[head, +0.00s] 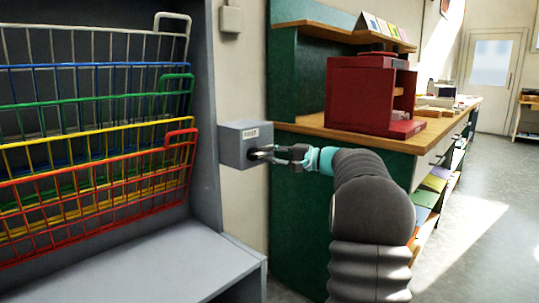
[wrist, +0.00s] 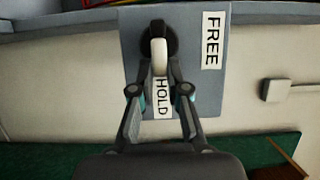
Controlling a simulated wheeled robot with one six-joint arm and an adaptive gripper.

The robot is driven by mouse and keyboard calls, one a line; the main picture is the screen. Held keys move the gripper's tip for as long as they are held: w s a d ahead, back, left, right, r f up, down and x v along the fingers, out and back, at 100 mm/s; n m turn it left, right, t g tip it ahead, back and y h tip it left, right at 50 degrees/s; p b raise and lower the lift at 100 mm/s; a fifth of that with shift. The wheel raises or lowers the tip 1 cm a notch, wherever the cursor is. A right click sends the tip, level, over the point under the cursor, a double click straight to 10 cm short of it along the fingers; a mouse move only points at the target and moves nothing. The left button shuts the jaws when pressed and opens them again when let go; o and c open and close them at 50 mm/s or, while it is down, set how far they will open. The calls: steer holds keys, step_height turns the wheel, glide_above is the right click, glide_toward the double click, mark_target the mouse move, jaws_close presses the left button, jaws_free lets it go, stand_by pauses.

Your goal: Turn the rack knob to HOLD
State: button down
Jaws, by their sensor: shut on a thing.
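The rack knob is on the front of a grey box (head: 240,150) on the wall beside the rack. In the wrist view the knob (wrist: 159,48) has a dark round base and a pale lever. My gripper (wrist: 160,70) is shut on the lever, with one finger on each side. In the head view my gripper (head: 266,152) reaches the box from the right and partly hides the knob. In the wrist view the lever lies in line with the HOLD label (wrist: 162,98), below the dark base. The FREE label (wrist: 212,40) is off to the right.
The rack (head: 208,130) with blue, green, yellow, red and white wire baskets stands left of the box. A green counter (head: 300,190) with a wooden top and a red cabinet (head: 370,95) stands close on the right. Open floor (head: 480,200) lies farther right.

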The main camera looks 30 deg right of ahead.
steer(key=shift+a, duration=0.15)
steer(key=c, duration=1.3)
jaws_free()
steer(key=shift+o, duration=0.7)
steer(key=shift+w+a, duration=0.15)
steer(key=shift+d, duration=0.2)
steer(key=v, duration=1.2)
steer(key=shift+f, duration=0.1)
